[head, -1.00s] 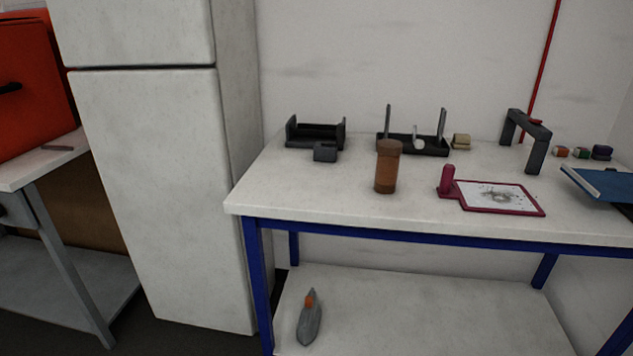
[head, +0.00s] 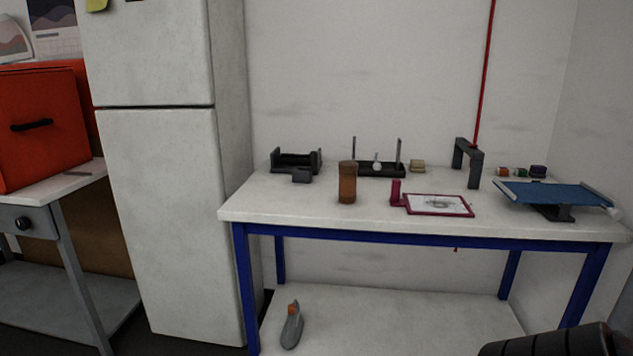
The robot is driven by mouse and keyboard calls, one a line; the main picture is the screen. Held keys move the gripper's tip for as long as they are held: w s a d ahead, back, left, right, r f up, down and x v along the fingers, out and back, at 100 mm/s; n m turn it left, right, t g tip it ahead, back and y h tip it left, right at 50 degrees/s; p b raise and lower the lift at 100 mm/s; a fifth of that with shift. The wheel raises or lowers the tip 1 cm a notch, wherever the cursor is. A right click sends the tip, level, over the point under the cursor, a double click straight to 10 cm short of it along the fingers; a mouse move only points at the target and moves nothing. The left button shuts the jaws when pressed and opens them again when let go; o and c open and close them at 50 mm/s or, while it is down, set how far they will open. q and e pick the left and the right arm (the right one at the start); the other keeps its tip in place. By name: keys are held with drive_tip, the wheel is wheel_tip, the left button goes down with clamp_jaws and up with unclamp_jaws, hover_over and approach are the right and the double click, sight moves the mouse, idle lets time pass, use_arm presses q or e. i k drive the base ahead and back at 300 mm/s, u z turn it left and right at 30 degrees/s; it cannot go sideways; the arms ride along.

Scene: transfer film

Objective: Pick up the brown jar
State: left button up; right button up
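The brown jar (head: 347,183) stands upright on the white table top (head: 300,207) in the head view, near the front edge and left of the table's middle. It is a tall cylinder with a brown lid. Nothing touches it. Neither of my grippers shows in the head view. A dark ribbed part at the bottom right corner seems to belong to my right arm, well away from the jar.
Behind the jar stand a black holder (head: 297,161) and a black rack (head: 380,170). A red-framed board (head: 438,205) lies to its right, with a blue tray (head: 555,195) farther right. A white fridge (head: 160,200) stands left of the table.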

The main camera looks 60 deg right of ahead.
sight(347, 169)
drive_tip(key=i, duration=2.05)
drive_tip(key=z, duration=1.3)
drive_tip(key=i, duration=1)
drive_tip(key=z, duration=1.2)
